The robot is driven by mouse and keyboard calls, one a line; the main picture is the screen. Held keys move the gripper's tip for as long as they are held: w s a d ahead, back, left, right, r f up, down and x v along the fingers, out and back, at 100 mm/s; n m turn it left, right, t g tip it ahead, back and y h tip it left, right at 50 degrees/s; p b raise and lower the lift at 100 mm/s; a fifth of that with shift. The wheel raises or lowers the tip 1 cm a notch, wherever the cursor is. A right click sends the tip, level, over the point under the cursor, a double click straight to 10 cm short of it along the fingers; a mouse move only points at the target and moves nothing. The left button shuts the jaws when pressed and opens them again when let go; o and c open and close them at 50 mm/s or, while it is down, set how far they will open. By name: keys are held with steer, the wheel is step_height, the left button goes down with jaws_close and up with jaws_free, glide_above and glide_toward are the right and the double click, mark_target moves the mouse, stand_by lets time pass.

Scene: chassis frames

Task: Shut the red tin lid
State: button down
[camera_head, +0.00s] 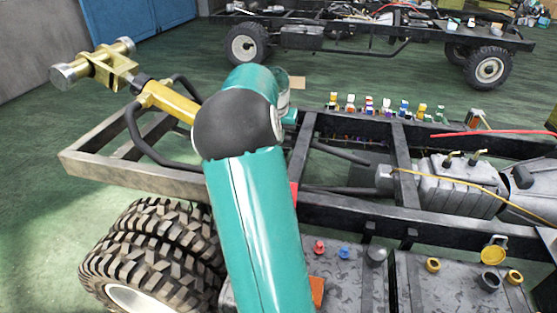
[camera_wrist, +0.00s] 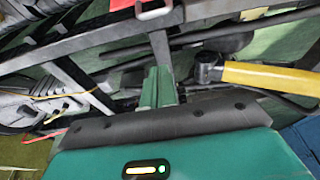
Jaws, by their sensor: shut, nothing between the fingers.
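A red thing (camera_wrist: 121,4) with a pale grey loop (camera_wrist: 154,10) at its edge shows at the top of the wrist view, cut off by the frame. It may be the red tin; its lid cannot be made out. In the head view only a small red strip (camera_head: 294,191) shows beside my teal arm, which hides the rest. My gripper (camera_wrist: 160,72) is shut and empty in the wrist view, pointing up the picture toward the loop. I cannot tell whether its tip touches the loop. The head view does not show the gripper clearly.
A black chassis frame (camera_head: 345,208) runs across the head view, with a large tyre (camera_head: 150,245) at lower left. Small coloured bottles (camera_head: 385,107) line the far rail. Open green floor (camera_head: 190,60) lies behind.

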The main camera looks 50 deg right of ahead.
step_height(320, 180, down, 10)
steer(key=a, duration=0.1)
steer(key=shift+s+r, duration=0.25)
stand_by(0.5)
